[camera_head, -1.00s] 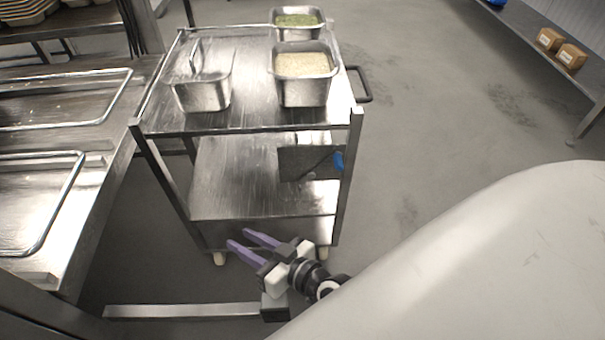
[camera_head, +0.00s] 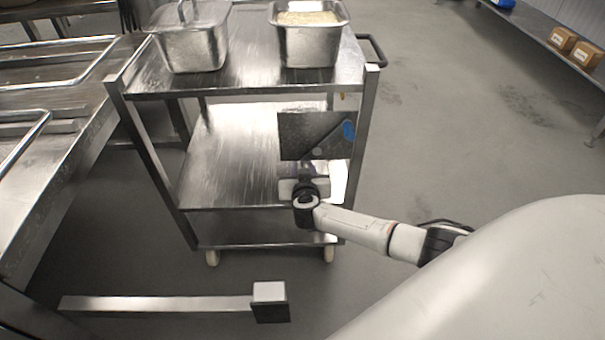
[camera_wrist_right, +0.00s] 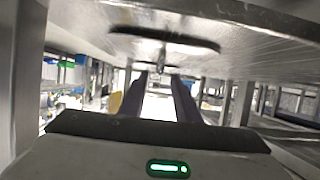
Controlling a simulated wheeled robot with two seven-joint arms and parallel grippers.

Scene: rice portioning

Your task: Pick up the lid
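A steel lid with an upright handle (camera_head: 183,12) sits on the left steel container (camera_head: 192,52) on the cart's top shelf. The top of the view cuts the handle close. My right gripper (camera_head: 309,171) is low at the cart's front, below top-shelf level and well away from the lid. A dark panel partly hides its fingers. In the right wrist view, the two purple fingers (camera_wrist_right: 160,88) are apart with nothing visible between them. My left gripper is not in view.
A rice container (camera_head: 310,42) stands right of the lidded one on the cart (camera_head: 235,88). The dark panel (camera_head: 303,137), with a blue patch, hangs between the shelves. A steel counter (camera_head: 75,125) is at left. Floor to the right is clear.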

